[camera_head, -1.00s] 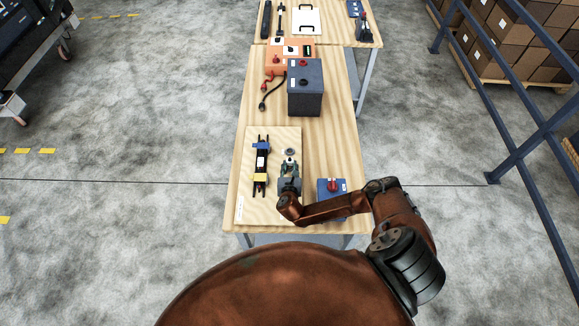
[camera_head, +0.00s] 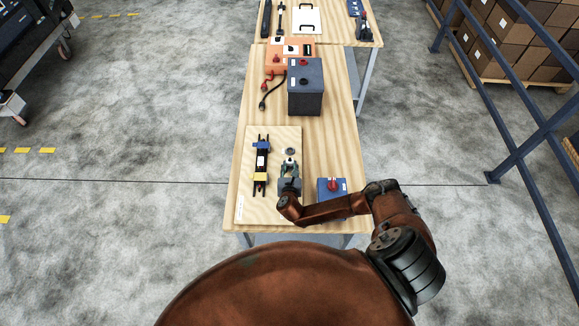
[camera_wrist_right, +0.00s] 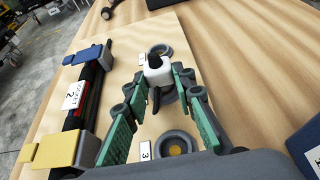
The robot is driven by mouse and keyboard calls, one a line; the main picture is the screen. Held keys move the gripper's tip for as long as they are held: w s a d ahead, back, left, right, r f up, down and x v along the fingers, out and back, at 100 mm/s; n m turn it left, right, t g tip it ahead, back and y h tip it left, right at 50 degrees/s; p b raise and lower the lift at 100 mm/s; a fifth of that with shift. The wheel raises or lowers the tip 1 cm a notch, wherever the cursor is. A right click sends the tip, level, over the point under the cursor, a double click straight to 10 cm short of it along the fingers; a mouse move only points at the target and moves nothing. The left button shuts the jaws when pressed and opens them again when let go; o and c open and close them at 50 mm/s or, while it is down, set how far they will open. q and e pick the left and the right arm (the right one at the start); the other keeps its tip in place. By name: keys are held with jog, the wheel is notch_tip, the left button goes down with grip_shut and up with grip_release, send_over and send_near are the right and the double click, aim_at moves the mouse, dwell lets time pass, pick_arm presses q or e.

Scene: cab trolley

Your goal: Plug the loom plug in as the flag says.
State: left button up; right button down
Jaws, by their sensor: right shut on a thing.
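My right gripper (camera_head: 290,168) is over the pale board (camera_head: 272,210). In the right wrist view its green-padded fingers (camera_wrist_right: 160,78) are shut on a white and dark plug (camera_wrist_right: 157,70). A round grey socket (camera_wrist_right: 160,50) lies just beyond the plug; I cannot tell whether they touch. Another round socket (camera_wrist_right: 175,145), with a brassy centre, lies nearer, beside a small label 3 (camera_wrist_right: 146,150). A black loom (camera_head: 261,165) lies in a blue clip (camera_head: 261,146) and a yellow clip (camera_head: 260,177). Its white flag (camera_wrist_right: 74,95) reads 2. My left gripper is not in view.
A blue box with a red knob (camera_head: 333,185) stands right of the board, close to my right arm. A dark battery-like box (camera_head: 306,90) stands further back, with red and black leads (camera_head: 268,90) beside it. Bare wood (camera_head: 325,145) lies between the two boxes.

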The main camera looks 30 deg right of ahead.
jog(key=shift+f+b, duration=0.3)
jog(key=shift+f, duration=0.25)
jog(key=c, duration=1.5)
grip_release()
jog(key=shift+r, duration=0.1)
jog(key=shift+c, duration=0.2)
jog(key=v, duration=1.2)
